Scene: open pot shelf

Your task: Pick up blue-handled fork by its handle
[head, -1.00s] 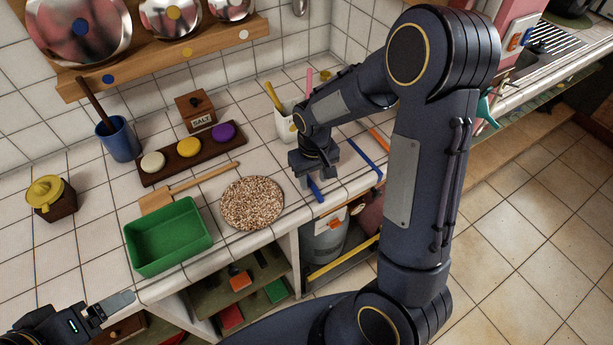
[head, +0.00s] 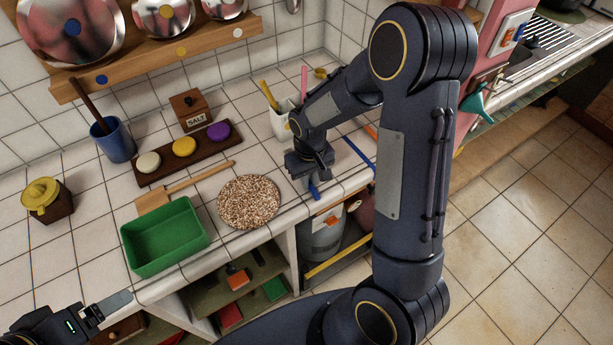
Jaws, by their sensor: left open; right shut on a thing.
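The blue-handled fork shows only as a short blue handle end (head: 315,193) sticking out below my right gripper, near the counter's front edge. The rest of the fork is hidden by the gripper and arm. My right gripper (head: 310,181) points down at the counter and is shut on the blue handle. I cannot tell whether the fork is clear of the counter. My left gripper (head: 112,304) is open and empty at the lower left, in front of the counter edge and below the green tray (head: 165,265).
A round speckled mat (head: 249,202) lies left of my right gripper. Behind it stands a white holder (head: 280,124) with utensils. A blue strip (head: 359,152) lies right of the gripper. A wooden spatula (head: 185,188) and a blue cup (head: 114,142) are further left.

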